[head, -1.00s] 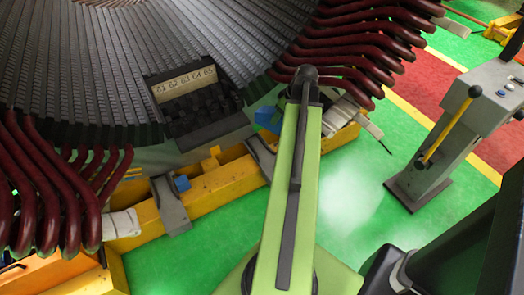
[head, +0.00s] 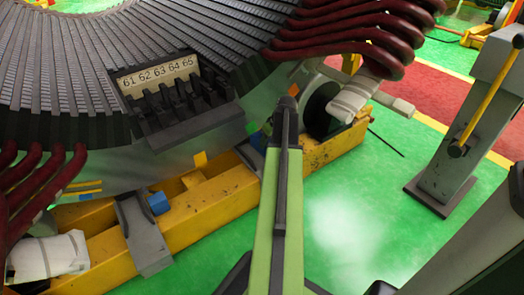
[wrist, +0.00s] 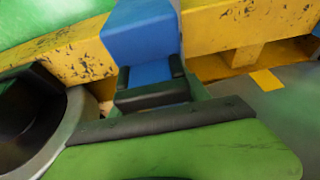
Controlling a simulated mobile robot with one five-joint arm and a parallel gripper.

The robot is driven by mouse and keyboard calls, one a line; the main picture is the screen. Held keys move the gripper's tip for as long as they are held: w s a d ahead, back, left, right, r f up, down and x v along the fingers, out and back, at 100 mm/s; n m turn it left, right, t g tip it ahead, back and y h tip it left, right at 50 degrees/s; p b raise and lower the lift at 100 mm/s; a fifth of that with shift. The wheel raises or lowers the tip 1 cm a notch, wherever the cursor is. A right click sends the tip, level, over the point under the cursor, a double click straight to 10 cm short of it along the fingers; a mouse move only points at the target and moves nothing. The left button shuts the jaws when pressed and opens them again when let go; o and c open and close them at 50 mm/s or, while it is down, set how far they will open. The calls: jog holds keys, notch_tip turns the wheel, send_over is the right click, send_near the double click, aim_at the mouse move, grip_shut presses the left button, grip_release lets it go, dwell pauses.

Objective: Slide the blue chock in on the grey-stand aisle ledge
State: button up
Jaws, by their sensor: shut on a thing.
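A blue chock (wrist: 142,38) fills the upper middle of the wrist view. My gripper (wrist: 152,92) is shut on it, with dark pads at its near end. The chock overlaps the worn yellow beam in that view; I cannot tell whether they touch. In the head view my arm hides the gripper and this chock. The grey stand (head: 462,150), with a yellow lever, stands on the right. A second blue block (head: 158,203) sits beside a grey sloping bracket (head: 146,238) on the yellow beam (head: 215,205). Another grey bracket (head: 250,158) is partly behind my arm.
The dark slotted stator (head: 60,80) fills the upper left, with a block numbered 61 to 65 (head: 160,75) and dark red coils (head: 345,30). A dark roller (wrist: 30,115) is close at the left in the wrist view. Green floor (head: 345,215) lies open right of my arm.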

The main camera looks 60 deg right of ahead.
aim_at(256, 144)
jog(key=shift+w, duration=0.1)
notch_tip(256, 144, down, 8)
jog(key=b, duration=0.8)
jog(key=shift+w+a+f, duration=0.1)
jog(key=shift+f+b, duration=0.4)
dwell(0.4)
jog(key=shift+w+d, duration=0.55)
jog(key=shift+w, duration=0.95)
jog(key=shift+w+d, duration=0.5)
jog(key=shift+w, duration=1)
jog(key=shift+w+d, duration=0.55)
jog(key=shift+w, duration=0.95)
jog(key=o, duration=1.6)
jog(key=shift+r, duration=0.1)
